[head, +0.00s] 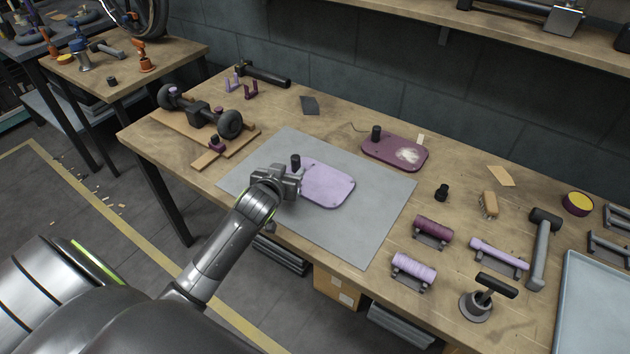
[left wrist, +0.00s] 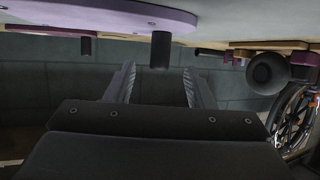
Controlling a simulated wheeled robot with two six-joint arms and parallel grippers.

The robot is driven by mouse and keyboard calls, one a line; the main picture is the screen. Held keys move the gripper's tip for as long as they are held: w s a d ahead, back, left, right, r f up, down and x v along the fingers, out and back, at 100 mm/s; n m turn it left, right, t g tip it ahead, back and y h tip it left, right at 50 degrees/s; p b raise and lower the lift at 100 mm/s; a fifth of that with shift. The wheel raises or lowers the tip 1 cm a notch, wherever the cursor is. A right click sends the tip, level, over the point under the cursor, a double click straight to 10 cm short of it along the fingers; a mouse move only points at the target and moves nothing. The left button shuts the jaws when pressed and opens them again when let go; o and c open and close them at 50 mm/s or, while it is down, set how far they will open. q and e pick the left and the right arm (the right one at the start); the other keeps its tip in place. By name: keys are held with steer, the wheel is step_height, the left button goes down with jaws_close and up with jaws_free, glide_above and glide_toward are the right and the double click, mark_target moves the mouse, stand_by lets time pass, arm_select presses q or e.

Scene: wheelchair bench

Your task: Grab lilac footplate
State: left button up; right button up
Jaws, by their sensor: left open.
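The lilac footplate (head: 328,186) lies flat on the grey mat (head: 372,207) in the head view, with a black peg (head: 296,161) standing at its left end. My left gripper (head: 292,182) is over the mat at the plate's left end, close to the peg. The left wrist view looks upside down; there the lilac plate (left wrist: 138,14) runs along the top and its black peg (left wrist: 160,50) lines up between the two open fingers (left wrist: 159,80). I cannot tell whether the peg is within their reach. Nothing is held. My right gripper is out of view.
A plum footplate (head: 381,150) with a pale worn patch and a black peg lies behind the mat. A caster assembly (head: 203,118) is at left. Plum and lilac rollers (head: 414,270), a hammer (head: 543,246) and a blue-grey tray (head: 592,310) are at right.

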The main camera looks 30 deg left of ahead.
mark_target(294, 163)
arm_select(q)
steer(key=shift+x, duration=3.3)
steer(key=shift+w+a+r, duration=0.1)
steer(key=shift+r, duration=0.1)
jaws_close()
